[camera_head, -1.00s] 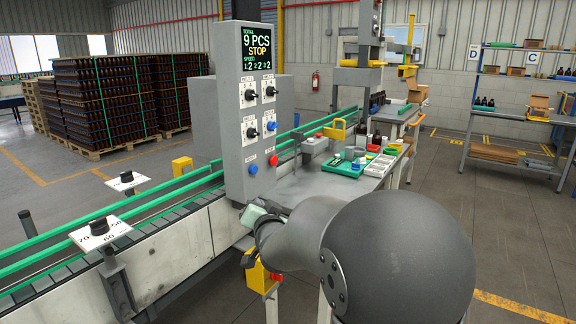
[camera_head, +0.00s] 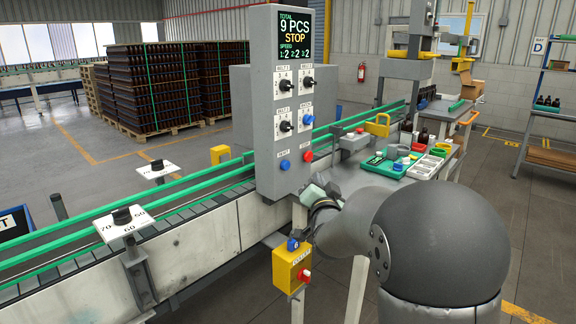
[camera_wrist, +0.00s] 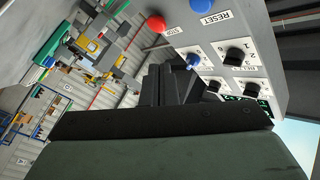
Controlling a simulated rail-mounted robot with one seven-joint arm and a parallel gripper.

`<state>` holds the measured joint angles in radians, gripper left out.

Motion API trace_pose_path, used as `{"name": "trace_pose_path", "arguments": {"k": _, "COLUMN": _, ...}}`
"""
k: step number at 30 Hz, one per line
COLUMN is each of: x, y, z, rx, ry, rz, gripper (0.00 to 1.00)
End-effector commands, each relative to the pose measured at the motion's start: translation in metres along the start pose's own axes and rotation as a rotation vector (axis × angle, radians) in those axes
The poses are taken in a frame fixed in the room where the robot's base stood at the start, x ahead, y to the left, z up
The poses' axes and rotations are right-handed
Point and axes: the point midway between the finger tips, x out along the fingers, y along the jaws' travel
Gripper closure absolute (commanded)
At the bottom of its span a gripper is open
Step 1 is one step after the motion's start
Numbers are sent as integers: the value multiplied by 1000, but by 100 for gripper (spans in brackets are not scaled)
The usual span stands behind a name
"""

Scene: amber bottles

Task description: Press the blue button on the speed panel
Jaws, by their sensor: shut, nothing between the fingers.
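The grey speed panel (camera_head: 244,125) stands upright beside the conveyor; its display reads 9 PCS, STOP. Its blue button (camera_head: 285,165), labelled RESET, is low on the front, left of the red button (camera_head: 308,157). In the wrist view the blue button (camera_wrist: 200,5) is at the top edge, partly cut off, with the red button (camera_wrist: 157,24) to its left. My gripper (camera_wrist: 160,82) is shut and empty, its dark fingers apart from the blue button. In the head view my wrist is just below and right of the panel; the fingertips are not clear.
Several black knobs and a blue knob (camera_head: 308,119) sit above the buttons. A yellow box (camera_head: 288,271) with a red button is below the panel. The green-railed conveyor (camera_head: 200,210) runs past. A worktable with a green tray (camera_head: 385,166) lies behind my arm.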

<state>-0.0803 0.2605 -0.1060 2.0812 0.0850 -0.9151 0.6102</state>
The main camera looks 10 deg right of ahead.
Motion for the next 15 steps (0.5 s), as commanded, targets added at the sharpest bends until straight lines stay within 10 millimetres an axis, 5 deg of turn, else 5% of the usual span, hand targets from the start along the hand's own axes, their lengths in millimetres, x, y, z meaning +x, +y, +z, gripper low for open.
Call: {"name": "trace_pose_path", "arguments": {"k": 15, "x": 46, "y": -33, "z": 36, "rx": 0, "ry": -1, "rz": 0, "gripper": 100}}
